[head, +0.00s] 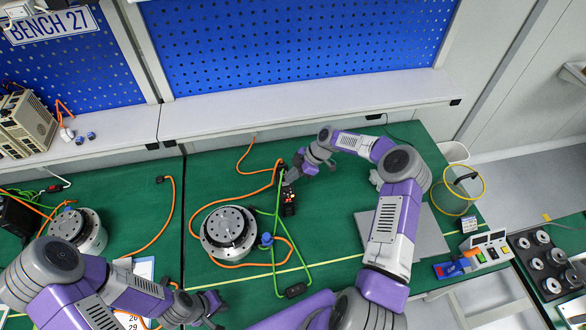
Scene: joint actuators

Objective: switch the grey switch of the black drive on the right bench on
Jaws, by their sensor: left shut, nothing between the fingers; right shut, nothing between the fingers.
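The black drive (289,208) with small red parts stands on the green mat of the right bench, near the middle of the head view. Its grey switch is too small to make out. My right gripper (294,176) is shut and empty, right by the far end of the drive; I cannot tell whether it touches it. My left gripper (214,308) is shut and empty, low over the front part of the bench, well apart from the drive.
A round silver actuator (229,232) with orange and green cables stands left of the drive. Another actuator (84,230) is on the left. A grey plate (430,237) lies under my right arm.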

